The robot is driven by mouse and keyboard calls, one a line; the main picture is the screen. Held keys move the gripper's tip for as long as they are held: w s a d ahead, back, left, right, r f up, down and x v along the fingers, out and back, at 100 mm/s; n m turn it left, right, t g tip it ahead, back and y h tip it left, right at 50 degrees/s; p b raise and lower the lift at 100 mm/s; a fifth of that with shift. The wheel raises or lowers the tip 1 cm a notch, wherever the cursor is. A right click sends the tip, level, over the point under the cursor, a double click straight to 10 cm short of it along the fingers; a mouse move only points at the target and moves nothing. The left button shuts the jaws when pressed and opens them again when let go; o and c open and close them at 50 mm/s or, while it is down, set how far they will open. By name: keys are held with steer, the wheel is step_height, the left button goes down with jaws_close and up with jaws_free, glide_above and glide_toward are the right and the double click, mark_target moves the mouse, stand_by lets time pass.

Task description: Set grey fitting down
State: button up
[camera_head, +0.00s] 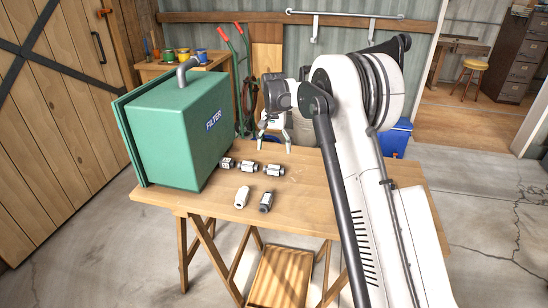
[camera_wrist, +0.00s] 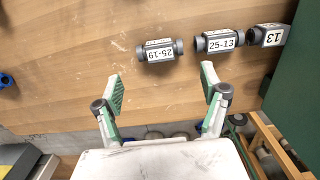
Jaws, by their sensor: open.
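My gripper (camera_head: 275,148) hangs over the back edge of the wooden table, its two fingers spread with nothing between them. In the wrist view the open fingers (camera_wrist: 160,84) point toward a grey fitting labelled 25-19 (camera_wrist: 160,50), apart from it. This fitting lies on its side at the right end of a row in the head view (camera_head: 274,170). Beside it lie a grey fitting labelled 25-13 (camera_wrist: 219,41) and another with 13 on its end (camera_wrist: 267,35). In front of the row lie a pale fitting (camera_head: 242,197) and a dark grey one (camera_head: 266,202).
A green FILTER box (camera_head: 180,130) stands on the table's left part. The table top (camera_head: 320,195) is bare right of the fittings. A blue box (camera_head: 397,138) stands on the floor behind. A small bench with colored pots (camera_head: 184,54) stands at the back wall.

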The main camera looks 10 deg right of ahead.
steer(key=s+r+n+t, duration=0.2)
steer(key=s+r+t, duration=0.1)
steer(key=s+r, duration=1.7)
steer(key=s+f+n+t, duration=0.1)
steer(key=s+f+t, duration=0.1)
steer(key=s, duration=1.2)
steer(key=s+f+n+t, duration=0.2)
steer(key=s+f, duration=0.3)
steer(key=s, duration=1)
